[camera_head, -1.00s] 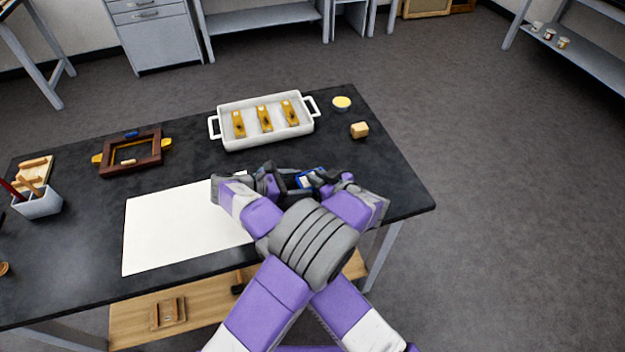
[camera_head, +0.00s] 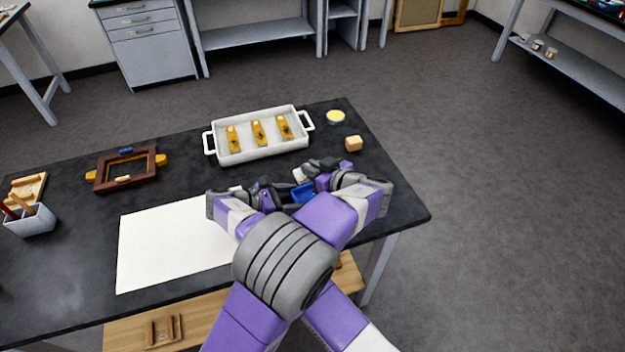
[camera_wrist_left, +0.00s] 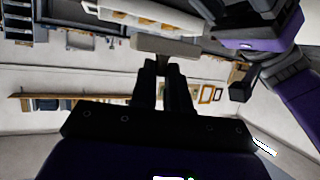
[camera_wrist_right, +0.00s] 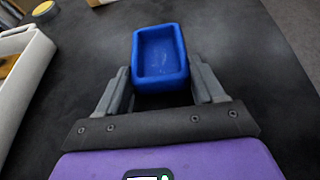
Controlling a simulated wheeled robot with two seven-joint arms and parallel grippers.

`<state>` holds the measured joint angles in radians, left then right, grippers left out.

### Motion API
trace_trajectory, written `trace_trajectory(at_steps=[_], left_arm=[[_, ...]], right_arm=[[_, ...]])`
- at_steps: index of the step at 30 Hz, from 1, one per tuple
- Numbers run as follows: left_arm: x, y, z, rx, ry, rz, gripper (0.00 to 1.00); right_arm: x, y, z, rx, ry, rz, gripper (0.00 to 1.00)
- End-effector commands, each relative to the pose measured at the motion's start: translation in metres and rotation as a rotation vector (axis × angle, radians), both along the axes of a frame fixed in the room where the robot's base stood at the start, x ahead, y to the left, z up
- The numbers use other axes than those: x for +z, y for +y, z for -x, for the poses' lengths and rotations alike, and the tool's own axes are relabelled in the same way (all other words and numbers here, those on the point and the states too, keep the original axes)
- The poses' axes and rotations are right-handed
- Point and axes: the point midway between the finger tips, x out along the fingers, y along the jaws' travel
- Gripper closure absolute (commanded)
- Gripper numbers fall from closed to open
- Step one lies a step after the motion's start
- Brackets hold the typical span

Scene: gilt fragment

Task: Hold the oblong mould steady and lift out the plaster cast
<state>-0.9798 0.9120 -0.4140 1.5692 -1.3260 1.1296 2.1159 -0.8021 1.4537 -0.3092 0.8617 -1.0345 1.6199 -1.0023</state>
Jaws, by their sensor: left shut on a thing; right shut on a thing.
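The blue oblong mould (camera_head: 301,193) is held low over the table's front right part. In the right wrist view its hollow (camera_wrist_right: 160,52) looks empty. My right gripper (camera_wrist_right: 160,80) is shut on the mould's sides. The whitish plaster cast (camera_head: 300,175) is above the mould in the head view, apart from it. My left gripper (camera_head: 309,172) is shut on the cast, which shows as a pale bar (camera_wrist_left: 165,48) across the fingertips in the left wrist view. My crossed arms hide part of the right gripper and the table near it.
A white tray (camera_head: 212,144) with three gilded pieces stands behind the grippers. A white sheet (camera_head: 170,245) lies to the left. A brown frame (camera_head: 127,167) is farther left.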

Motion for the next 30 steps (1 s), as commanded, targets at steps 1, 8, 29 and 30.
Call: trace_trajectory(at_steps=[1, 8, 29, 30], left_arm=[[0.005, 0.0, 0.0, 0.001, -0.001, 0.001, 1.0], [0.009, 0.001, 0.0, 0.001, 0.0, -0.002, 1.0], [0.008, 0.0, 0.0, 0.001, 0.001, -0.001, 1.0], [0.008, 0.0, 0.0, 0.001, 0.0, 0.0, 1.0]], right_arm=[[0.0, 0.0, 0.0, -0.001, 0.0, 0.0, 0.64], [0.0, 0.0, 0.0, -0.001, 0.001, 0.001, 0.64], [0.004, 0.01, 0.004, 0.002, -0.001, 0.0, 0.02], [0.006, 0.015, 0.006, 0.002, -0.002, -0.001, 0.02]])
